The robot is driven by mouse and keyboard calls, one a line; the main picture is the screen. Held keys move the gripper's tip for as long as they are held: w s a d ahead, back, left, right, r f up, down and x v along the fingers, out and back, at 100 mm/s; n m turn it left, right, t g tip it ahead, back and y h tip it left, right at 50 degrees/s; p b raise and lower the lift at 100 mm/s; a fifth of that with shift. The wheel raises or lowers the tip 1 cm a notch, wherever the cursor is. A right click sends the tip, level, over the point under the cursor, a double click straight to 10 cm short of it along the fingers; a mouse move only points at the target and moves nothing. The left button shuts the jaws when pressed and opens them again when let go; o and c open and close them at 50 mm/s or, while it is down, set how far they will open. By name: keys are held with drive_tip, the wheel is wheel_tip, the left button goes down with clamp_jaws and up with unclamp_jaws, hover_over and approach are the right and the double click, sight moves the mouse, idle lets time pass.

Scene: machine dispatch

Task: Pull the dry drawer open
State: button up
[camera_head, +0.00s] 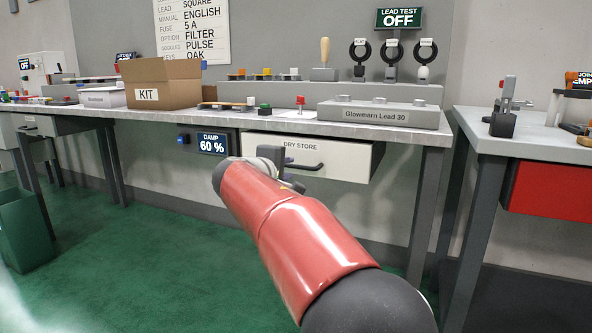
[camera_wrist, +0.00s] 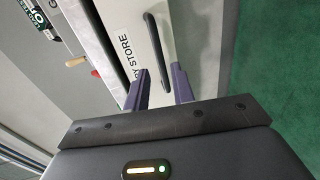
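The dry drawer (camera_head: 345,161) has a white front lettered "DRY STORE" and sits under the middle workbench. Its dark bar handle (camera_head: 308,167) shows just right of my wrist, partly hidden by it. In the wrist view, the drawer front (camera_wrist: 121,28) fills the upper middle, with the handle (camera_wrist: 154,42) running down it. My gripper (camera_wrist: 162,84) is open, its two purple-grey fingers apart. The near end of the handle shows between the fingertips; whether they touch it I cannot tell. In the head view my red arm hides part of the gripper. I cannot tell whether the drawer is fully closed.
The workbench (camera_head: 395,130) overhangs the drawer and carries a KIT box (camera_head: 161,83) and a grey Glowmarn Lead 30 block (camera_head: 378,114). A "DAMP 60 %" display (camera_head: 212,143) is left of the drawer. A red drawer (camera_head: 548,190) hangs at right.

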sight(295, 167)
drive_tip(key=x, duration=0.6)
drive_tip(key=shift+p, duration=0.4)
drive_tip(key=shift+c, duration=0.5)
clamp_jaws()
